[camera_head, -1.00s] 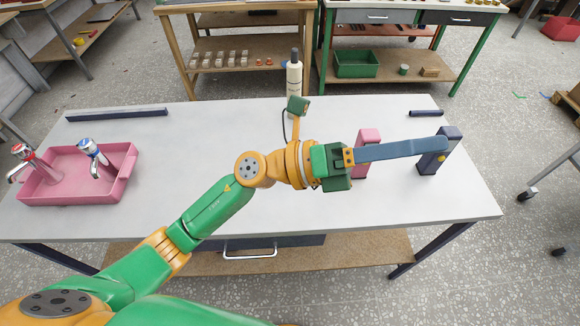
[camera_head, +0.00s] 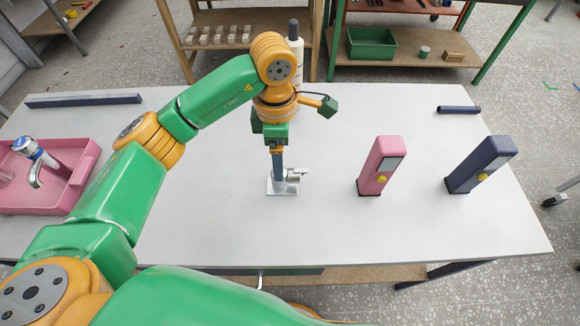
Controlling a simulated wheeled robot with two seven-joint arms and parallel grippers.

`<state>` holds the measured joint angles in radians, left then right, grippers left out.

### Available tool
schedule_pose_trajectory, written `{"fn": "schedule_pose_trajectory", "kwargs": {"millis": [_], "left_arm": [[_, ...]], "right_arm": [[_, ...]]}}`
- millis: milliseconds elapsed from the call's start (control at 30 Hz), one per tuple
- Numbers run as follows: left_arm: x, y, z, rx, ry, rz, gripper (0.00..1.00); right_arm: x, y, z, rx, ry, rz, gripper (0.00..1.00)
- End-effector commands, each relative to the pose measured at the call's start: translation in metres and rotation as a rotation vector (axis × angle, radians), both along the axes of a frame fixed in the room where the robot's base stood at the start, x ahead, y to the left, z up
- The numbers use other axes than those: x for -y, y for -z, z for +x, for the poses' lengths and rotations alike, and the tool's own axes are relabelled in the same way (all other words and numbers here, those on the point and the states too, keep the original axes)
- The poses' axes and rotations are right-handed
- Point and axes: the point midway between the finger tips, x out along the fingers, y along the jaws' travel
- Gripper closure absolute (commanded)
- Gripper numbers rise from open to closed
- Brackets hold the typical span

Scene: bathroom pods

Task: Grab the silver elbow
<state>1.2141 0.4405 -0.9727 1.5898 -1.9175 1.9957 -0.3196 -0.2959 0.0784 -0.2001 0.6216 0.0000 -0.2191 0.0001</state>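The silver elbow (camera_head: 294,176) is a small shiny metal piece near the middle of the white table. A flat silver base (camera_head: 283,189) shows under it. My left gripper (camera_head: 278,177) points down at the elbow, with its blue finger at the elbow's left side. The fingers are seen edge-on and overlap, so their gap is hidden. I cannot tell whether they touch the elbow. My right gripper is not in view.
A pink dispenser (camera_head: 379,166) and a dark blue dispenser (camera_head: 479,165) stand to the right. A pink basin (camera_head: 80,190) with a blue-topped tap (camera_head: 36,157) is at the left. A pale bottle (camera_head: 296,58) stands behind my arm. The table's front right is clear.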

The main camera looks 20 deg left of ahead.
Motion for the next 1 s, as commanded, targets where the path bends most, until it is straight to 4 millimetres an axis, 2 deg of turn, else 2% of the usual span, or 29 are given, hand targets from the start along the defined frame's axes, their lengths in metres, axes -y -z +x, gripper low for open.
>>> {"fn": "schedule_pose_trajectory", "kwargs": {"millis": [33, 100, 267, 433, 533, 767, 800, 867, 1000], "left_arm": [[0.000, 0.014, 0.000, 0.000, 0.000, 0.000, 0.19], [0.000, 0.018, 0.000, 0.000, 0.000, 0.001, 0.19], [0.001, 0.030, -0.002, -0.005, -0.001, 0.000, 0.19], [0.006, 0.059, -0.003, -0.008, 0.001, -0.002, 0.19], [0.005, 0.079, -0.002, -0.004, -0.001, -0.001, 0.19], [0.005, 0.086, -0.002, 0.000, 0.001, -0.001, 0.19], [0.005, 0.086, -0.002, 0.001, 0.001, -0.002, 0.21], [0.005, 0.086, -0.002, 0.001, 0.001, -0.002, 0.38], [0.005, 0.086, -0.002, 0.000, 0.001, -0.002, 0.75]], "right_arm": [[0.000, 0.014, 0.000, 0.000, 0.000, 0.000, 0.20], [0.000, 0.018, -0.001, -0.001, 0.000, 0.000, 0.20], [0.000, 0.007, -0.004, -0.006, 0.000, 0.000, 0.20], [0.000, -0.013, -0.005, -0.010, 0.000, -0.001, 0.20], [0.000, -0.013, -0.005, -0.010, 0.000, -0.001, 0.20], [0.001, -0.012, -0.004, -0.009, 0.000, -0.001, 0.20], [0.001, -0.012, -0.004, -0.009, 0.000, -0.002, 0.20], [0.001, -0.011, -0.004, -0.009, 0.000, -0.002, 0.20], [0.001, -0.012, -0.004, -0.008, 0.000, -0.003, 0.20]]}}
